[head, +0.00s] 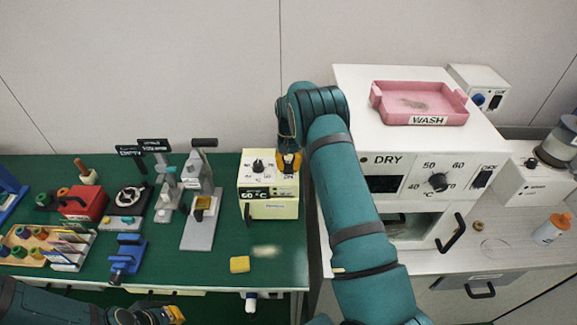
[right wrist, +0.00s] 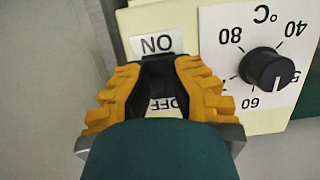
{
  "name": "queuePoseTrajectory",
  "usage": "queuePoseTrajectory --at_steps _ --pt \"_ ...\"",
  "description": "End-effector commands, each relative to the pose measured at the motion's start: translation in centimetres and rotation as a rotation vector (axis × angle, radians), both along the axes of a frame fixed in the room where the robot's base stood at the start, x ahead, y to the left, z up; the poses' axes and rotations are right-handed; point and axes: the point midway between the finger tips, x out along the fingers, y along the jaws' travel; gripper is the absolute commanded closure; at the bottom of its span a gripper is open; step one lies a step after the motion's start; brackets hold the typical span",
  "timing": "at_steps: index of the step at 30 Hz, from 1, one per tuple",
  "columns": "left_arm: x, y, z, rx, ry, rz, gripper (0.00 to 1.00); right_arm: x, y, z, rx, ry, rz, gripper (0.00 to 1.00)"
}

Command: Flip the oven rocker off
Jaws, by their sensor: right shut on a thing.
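The cream oven (head: 271,209) stands on the green bench, with a black dial (head: 258,166) on its top panel and a 60 °C plate. In the right wrist view the dial (right wrist: 266,68) sits right of the rocker. My right gripper (head: 288,161) is over the oven's upper right part. In the right wrist view its yellow fingers (right wrist: 160,80) are closed about the dark rocker (right wrist: 158,72), between the ON label (right wrist: 157,43) and the partly covered OFF label (right wrist: 164,104). The fingers hide much of the rocker; its tilt is unclear. My left gripper (head: 165,315) is low at the left, cut by the frame edge.
A white DRY cabinet (head: 400,160) with its own dial and rocker (head: 482,177) stands right, bearing a pink WASH tray (head: 420,117). Grey stands (head: 202,222) and a red box (head: 83,204) are left of the oven. A yellow block (head: 239,264) lies in front on clear green bench.

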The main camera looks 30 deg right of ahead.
Motion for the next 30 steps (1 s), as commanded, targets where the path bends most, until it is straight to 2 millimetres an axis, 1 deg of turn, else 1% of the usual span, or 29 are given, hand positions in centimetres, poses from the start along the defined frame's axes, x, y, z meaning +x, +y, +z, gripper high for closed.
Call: queuePoseTrajectory --at_steps 1,2,3,5,6,15,19,23,30 --pt "0.0 0.0 0.0 0.0 0.0 0.0 1.0 -0.3 0.2 -0.5 0.005 0.012 0.0 1.0" --pt "0.0 0.0 0.0 0.0 0.0 0.0 1.0 -0.4 0.2 -0.5 0.005 0.012 0.0 1.0" --pt "0.0 0.0 0.0 0.0 0.0 0.0 1.0 -0.4 0.2 -0.5 0.005 0.012 0.0 0.7" --pt "0.0 0.0 0.0 0.0 0.0 0.0 1.0 -0.4 0.2 -0.5 0.005 0.012 0.0 0.49" --pt "0.0 0.0 0.0 0.0 0.0 0.0 1.0 -0.3 0.2 -0.5 0.004 0.011 0.0 0.4" --pt "0.0 0.0 0.0 0.0 0.0 0.0 1.0 -0.1 0.1 -0.1 0.002 0.005 -0.001 0.4" --pt "0.0 0.0 0.0 0.0 -0.001 0.0 1.0 0.1 -0.1 0.7 0.001 0.002 0.0 0.4" --pt "0.0 0.0 0.0 0.0 0.0 0.0 1.0 0.6 -0.4 2.8 0.0 -0.001 -0.001 0.4" --pt "0.0 0.0 0.0 0.0 0.0 0.0 1.0 1.7 -1.0 7.5 0.002 0.001 -0.001 0.4"
